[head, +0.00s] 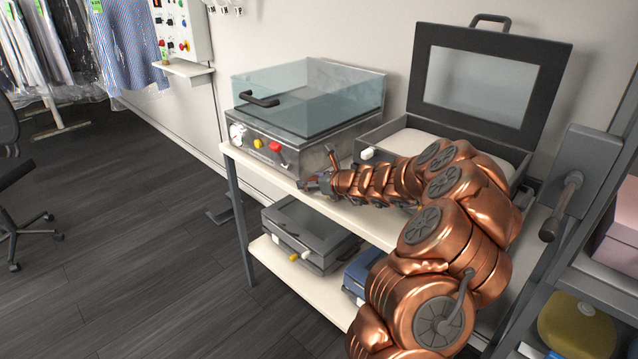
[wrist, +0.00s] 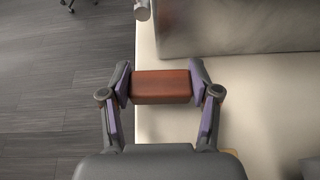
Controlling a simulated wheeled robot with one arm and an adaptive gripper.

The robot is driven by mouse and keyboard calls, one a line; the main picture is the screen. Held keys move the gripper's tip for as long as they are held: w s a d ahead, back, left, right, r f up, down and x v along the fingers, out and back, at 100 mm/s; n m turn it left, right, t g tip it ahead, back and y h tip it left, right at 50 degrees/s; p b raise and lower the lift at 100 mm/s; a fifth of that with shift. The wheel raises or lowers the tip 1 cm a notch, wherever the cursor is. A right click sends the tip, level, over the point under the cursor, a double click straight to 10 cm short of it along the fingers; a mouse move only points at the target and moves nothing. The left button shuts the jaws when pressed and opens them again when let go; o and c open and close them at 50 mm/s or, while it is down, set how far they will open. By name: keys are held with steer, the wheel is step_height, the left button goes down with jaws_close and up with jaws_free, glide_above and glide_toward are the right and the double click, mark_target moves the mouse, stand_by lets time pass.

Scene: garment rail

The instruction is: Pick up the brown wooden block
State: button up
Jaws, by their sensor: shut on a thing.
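The brown wooden block (wrist: 162,87) shows in the wrist view between the two fingers of my gripper (wrist: 162,88), with a purple-lined pad against each end. My gripper is shut on it. It is over the left end of the white shelf top, close to the edge; I cannot tell whether the block touches the surface. In the head view my gripper (head: 320,180) is at the front of the upper shelf, before the metal machine. The block is too small and covered to make out clearly there.
A metal machine with a clear lid (head: 310,100) stands behind my gripper. An open dark case (head: 490,85) stands to its right. The upper shelf (head: 365,222) has a bare front strip. Grey and blue cases sit on the lower shelf (head: 268,258). Open floor (head: 120,220) lies left.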

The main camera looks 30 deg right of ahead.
steer(key=w+a+b, duration=0.2)
steer(key=a+b, duration=0.2)
steer(key=a, duration=0.3)
steer(key=w+a+b, duration=0.2)
steer(key=a+b, duration=0.2)
steer(key=a, duration=0.3)
steer(key=shift+w+a, duration=0.4)
